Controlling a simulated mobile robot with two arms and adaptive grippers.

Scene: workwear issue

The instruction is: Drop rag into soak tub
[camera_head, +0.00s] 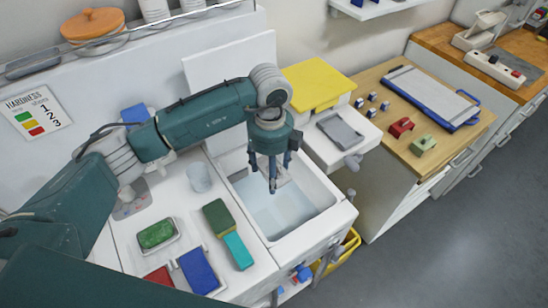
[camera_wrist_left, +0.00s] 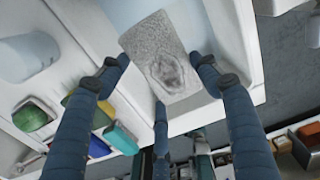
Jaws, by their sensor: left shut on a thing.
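The rag is a grey, speckled cloth (camera_wrist_left: 158,48) with a darker worn patch, in the middle of the left wrist view. My left gripper (camera_head: 272,186) is shut on it, with the fingers around the rag in the wrist view (camera_wrist_left: 160,80). In the head view the fingers point down over the soak tub and mostly hide the rag. The soak tub (camera_head: 312,227) is a white basin with pale blue water (camera_head: 283,212) inside. The rag is above the tub; I cannot tell if it touches the water. My right gripper is not in view.
Left of the tub are a clear cup (camera_head: 199,177), a green sponge in a dish (camera_head: 157,234), a green and teal brush (camera_head: 228,232) and a blue block (camera_head: 198,270). A yellow bin (camera_head: 350,243) is below.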

